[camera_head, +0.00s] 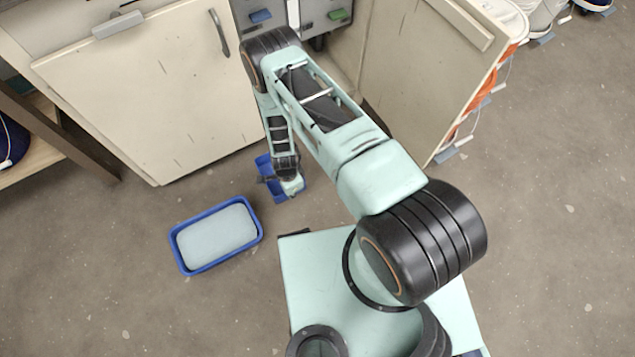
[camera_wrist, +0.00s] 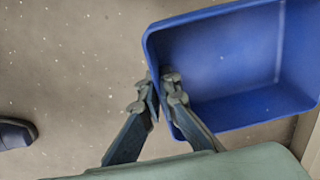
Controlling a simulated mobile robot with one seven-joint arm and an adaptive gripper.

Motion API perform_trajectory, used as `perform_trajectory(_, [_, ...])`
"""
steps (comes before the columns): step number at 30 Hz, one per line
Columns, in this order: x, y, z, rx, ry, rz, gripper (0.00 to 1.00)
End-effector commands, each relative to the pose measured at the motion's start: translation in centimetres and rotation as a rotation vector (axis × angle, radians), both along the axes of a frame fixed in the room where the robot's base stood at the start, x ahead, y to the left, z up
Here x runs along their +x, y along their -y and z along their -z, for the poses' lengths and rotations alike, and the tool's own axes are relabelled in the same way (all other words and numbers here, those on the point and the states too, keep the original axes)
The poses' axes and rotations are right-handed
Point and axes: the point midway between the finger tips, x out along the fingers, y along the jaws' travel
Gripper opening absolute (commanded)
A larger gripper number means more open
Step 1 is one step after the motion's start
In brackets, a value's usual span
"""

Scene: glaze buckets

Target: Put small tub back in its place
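The small tub (camera_head: 264,163) is blue, and my gripper and wrist hide much of it in the head view. The wrist view shows it as an empty, open blue tub (camera_wrist: 230,65) at the upper right. My gripper (camera_wrist: 159,92) has its fingers on either side of the tub's near-left wall, with the tips close together on it. In the head view my gripper (camera_head: 283,186) is over the tub, in front of the cabinet. I cannot tell whether the tub rests on the floor or hangs a little above it.
A larger blue tub (camera_head: 174,246) with pale contents stands on the floor to the left. Units with blue and green handles (camera_head: 338,14) show inside.

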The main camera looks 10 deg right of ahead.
Motion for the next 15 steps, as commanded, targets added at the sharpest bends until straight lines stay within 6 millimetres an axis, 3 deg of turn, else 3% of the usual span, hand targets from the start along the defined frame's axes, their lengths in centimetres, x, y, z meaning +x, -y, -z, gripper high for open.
perform_trajectory(5, [0.2,2.0,1.6,-0.001,0.001,0.018,0.00])
perform_trajectory(15, [1.2,9.9,6.1,0.000,0.000,0.016,0.00])
